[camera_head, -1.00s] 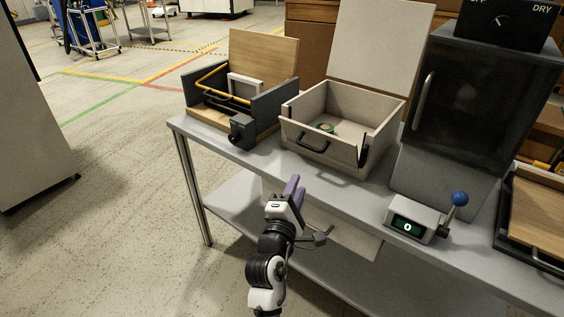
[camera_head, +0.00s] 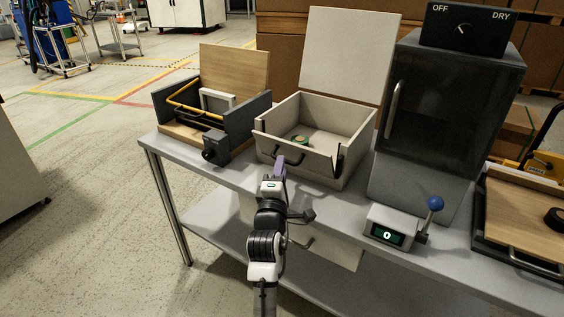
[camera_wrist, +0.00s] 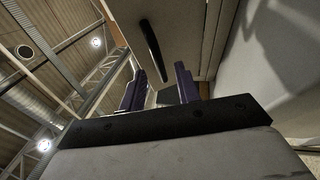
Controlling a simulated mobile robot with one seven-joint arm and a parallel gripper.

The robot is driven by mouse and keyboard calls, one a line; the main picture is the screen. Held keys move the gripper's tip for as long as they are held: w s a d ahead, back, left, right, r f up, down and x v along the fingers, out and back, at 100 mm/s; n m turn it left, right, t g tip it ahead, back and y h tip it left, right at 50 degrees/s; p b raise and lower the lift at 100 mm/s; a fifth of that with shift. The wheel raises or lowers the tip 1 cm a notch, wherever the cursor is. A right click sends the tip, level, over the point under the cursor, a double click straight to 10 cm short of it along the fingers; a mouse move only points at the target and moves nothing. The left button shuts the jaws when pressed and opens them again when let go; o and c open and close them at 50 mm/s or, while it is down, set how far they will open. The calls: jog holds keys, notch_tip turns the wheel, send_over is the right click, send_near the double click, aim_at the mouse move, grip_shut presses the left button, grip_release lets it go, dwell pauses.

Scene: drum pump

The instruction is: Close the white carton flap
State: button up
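The white carton (camera_head: 352,122) stands open on the grey table, with its large flap (camera_head: 348,52) raised upright at the back. A green and tan roll (camera_head: 300,140) lies inside it. A black handle (camera_head: 290,160) is on its front wall. My gripper (camera_head: 279,168) is in front of that wall, low and close to the handle; I cannot tell if it touches.
A wooden box with a yellow bar (camera_head: 196,108) stands left of the carton. A dark cabinet (camera_head: 450,105) stands right, with a blue-knobbed lever unit (camera_head: 388,228) before it. A wooden tray (camera_head: 525,215) is at far right.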

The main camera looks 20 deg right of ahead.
jog(key=shift+x, duration=1.1)
grip_shut()
